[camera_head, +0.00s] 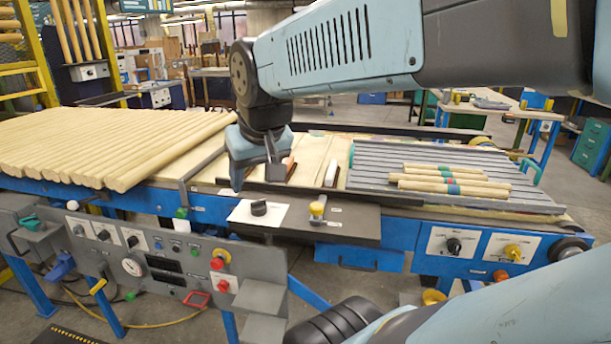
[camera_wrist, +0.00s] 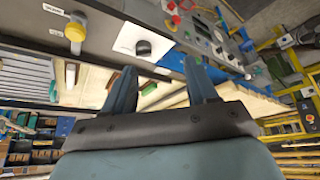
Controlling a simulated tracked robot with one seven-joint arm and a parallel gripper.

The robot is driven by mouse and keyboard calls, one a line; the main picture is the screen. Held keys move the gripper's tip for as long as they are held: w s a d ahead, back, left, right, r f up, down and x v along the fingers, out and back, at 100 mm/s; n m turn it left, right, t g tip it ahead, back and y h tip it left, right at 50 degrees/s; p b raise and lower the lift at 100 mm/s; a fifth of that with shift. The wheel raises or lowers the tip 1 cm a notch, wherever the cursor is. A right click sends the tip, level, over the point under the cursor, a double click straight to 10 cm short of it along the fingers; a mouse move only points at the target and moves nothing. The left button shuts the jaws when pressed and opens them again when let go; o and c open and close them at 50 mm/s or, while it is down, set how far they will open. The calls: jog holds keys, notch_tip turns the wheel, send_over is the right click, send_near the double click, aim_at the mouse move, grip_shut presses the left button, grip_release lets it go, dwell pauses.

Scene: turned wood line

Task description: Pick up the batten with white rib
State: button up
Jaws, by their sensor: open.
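The batten with white rib (camera_head: 331,174) lies on the pale wooden bed in the head view, left of the grey slatted tray. In the wrist view a short white-topped piece (camera_wrist: 70,74), which looks like the same batten, lies left of both fingers. My gripper (camera_head: 257,176) is open and points down, left of the white batten and apart from it. A reddish-brown batten (camera_head: 290,168) lies between them. In the wrist view the fingers (camera_wrist: 162,76) are spread and empty, with a small green piece (camera_wrist: 150,88) showing between them.
Several round wooden bars (camera_head: 120,145) fill the bed's left. The grey slatted tray (camera_head: 375,165) at right carries several banded turned sticks (camera_head: 440,187). A dark front ledge with a black knob (camera_head: 259,208) and yellow knob (camera_head: 317,210) borders the bed.

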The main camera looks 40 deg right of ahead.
jog(key=w+d+m+h, duration=0.1)
jog(key=w+d+m, duration=0.2)
jog(key=w+d, duration=0.3)
jog(key=m+g+h, duration=0.2)
jog(key=m+g, duration=0.1)
jog(key=m, duration=0.3)
send_near(331, 168)
jog(key=x, duration=0.5)
jog(key=shift+s+f, duration=0.2)
jog(key=shift+s, duration=0.15)
jog(key=shift+w+x, duration=0.2)
jog(key=shift+x, duration=1.15)
jog(key=shift+w+x, duration=0.15)
jog(key=shift+x, duration=1.2)
jog(key=shift+r, duration=0.1)
jog(key=c, duration=0.9)
jog(key=shift+o, duration=0.2)
